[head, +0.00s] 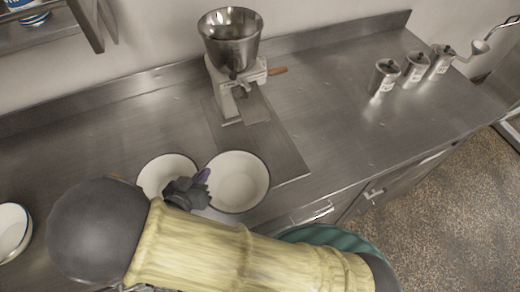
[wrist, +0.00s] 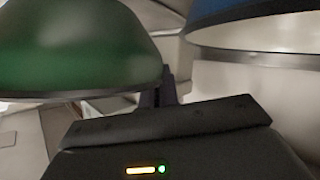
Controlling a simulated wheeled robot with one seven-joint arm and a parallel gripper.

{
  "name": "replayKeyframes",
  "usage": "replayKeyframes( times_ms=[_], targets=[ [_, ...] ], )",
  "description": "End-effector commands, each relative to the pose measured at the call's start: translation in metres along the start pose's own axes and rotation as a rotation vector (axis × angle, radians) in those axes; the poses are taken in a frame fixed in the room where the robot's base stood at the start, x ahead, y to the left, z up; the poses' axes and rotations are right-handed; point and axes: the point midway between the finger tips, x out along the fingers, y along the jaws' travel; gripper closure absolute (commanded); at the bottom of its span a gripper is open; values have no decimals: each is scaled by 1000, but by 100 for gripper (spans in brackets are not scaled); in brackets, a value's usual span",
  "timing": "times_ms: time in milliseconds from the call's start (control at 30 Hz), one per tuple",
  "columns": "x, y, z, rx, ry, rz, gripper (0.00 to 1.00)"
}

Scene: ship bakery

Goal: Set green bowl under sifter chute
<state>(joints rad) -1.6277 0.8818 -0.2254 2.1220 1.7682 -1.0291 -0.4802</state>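The green bowl (wrist: 75,50) fills the upper left of the wrist view, its outside and rim showing. In the head view, two white-lined bowls with dark rims stand side by side, a left bowl (head: 156,172) and a right bowl (head: 240,183). Their outsides are hidden, so I cannot tell which is green. My gripper (head: 200,180) is low between them at their facing rims; whether it holds a rim is unclear. Dark fingers show beside the green rim in the wrist view (wrist: 157,92). The sifter (head: 228,85) stands behind, its steel hopper above a white body, with bare base beneath.
A blue bowl (wrist: 265,15) is at the wrist view's upper right. More bowls (head: 14,232) sit at the far left of the counter (head: 330,110). Several steel canisters (head: 415,70) stand at the back right. The counter right of the sifter is clear.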

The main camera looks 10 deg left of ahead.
Motion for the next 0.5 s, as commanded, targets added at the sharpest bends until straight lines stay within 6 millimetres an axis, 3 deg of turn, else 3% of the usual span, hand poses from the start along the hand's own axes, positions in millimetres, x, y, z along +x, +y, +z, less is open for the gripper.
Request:
replayKeyframes(
  times_ms=[233, 500],
  targets=[
    [14, 3, -8, 1, 3, 4, 100],
    [66, 10, -30, 0, 3, 5, 100]
  ],
)
